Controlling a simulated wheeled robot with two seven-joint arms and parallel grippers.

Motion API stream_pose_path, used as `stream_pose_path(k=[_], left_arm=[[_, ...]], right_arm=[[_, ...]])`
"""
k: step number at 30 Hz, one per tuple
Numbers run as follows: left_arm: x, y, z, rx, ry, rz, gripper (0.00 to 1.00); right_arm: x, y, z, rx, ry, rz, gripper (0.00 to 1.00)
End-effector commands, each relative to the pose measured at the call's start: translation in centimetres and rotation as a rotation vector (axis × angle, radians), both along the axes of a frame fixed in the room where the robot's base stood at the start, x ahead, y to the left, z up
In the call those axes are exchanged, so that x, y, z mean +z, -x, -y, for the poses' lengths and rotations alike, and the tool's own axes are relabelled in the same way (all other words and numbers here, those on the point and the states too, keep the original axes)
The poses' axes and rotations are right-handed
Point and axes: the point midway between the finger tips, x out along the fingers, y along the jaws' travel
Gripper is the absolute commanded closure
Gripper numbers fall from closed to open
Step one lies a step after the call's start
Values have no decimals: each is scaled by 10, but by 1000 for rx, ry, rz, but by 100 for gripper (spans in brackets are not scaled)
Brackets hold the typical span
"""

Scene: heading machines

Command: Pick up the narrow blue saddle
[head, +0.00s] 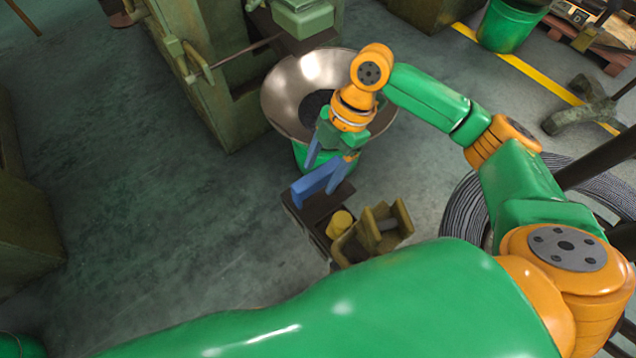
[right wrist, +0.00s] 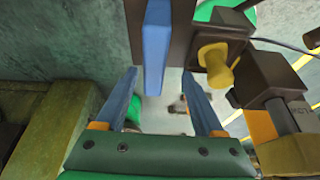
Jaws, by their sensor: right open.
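The narrow blue saddle (head: 316,184) stands on a dark brown block, below the metal bowl in the head view. My right gripper (head: 326,171) is right over it, fingers pointing down and open. In the right wrist view the saddle (right wrist: 157,42) is a slim upright blue bar, and its lower end shows between the two blue fingertips of my right gripper (right wrist: 160,76). Gaps show on both sides of it. I cannot tell how deep it sits between the fingers. My left gripper is not in view.
Beside the saddle are a yellow knob (head: 340,223) and an olive bracket (head: 397,228). A wide metal bowl (head: 285,98) on a green base stands just behind. A green machine (head: 235,100) is to the left, a wire coil (head: 462,212) to the right.

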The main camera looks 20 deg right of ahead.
Motion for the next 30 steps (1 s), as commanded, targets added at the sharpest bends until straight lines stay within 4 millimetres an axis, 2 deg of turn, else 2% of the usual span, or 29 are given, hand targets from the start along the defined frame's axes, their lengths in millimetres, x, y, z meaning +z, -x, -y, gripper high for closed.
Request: stream_pose_path(k=[9, 17, 25, 30], left_arm=[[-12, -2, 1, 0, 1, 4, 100], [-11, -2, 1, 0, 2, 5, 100], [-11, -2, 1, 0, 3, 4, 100], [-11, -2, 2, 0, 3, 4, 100]], right_arm=[[-55, -2, -15, 2, 0, -3, 30], [-60, -2, -18, 1, 0, -1, 30], [-60, -2, -18, 1, 0, -1, 100], [-59, -2, -18, 1, 0, -1, 100]])
